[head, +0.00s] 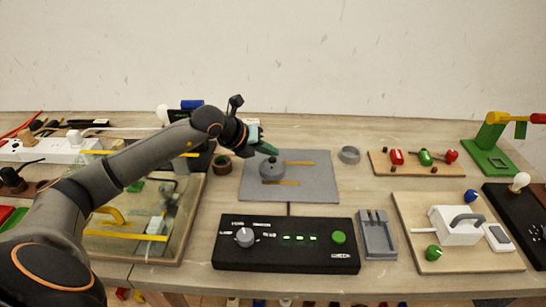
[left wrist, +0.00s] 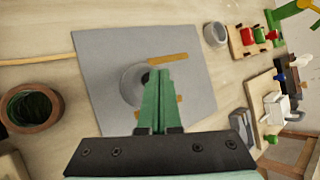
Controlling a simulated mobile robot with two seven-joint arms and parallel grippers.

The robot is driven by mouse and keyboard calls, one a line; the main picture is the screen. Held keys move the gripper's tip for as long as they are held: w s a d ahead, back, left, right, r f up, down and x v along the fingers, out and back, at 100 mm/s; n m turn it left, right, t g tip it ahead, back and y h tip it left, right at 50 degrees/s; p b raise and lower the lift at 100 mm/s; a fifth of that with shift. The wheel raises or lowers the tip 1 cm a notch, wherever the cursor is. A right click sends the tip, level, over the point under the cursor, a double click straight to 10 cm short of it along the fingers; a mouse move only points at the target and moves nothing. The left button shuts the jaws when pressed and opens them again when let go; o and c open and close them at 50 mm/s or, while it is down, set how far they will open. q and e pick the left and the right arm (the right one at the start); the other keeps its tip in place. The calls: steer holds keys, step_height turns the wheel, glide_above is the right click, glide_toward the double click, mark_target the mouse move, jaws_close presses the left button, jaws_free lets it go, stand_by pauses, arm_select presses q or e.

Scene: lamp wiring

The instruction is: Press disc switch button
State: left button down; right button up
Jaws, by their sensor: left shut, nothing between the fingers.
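The disc switch (head: 271,169) is a grey round body on a flat grey mat (head: 315,185), behind the black control panel. In the left wrist view the disc switch (left wrist: 130,86) is partly hidden behind my green fingers. My left gripper (head: 273,151) comes in from the left, with its green fingertips just above the top of the disc switch. My right gripper is not in view.
Two yellow-brown strips lie on the mat beside the disc. The black panel (head: 285,262) with a knob, green lights and a green button stands in front. A grey ring (head: 349,155) and a wooden board (head: 415,170) with coloured parts lie to the right. A brown spool (head: 222,164) stands left.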

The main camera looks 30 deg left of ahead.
arm_select(q)
step_height(320, 180, up, 6)
steer(key=p, duration=0.3)
steer(key=shift+p, duration=0.3)
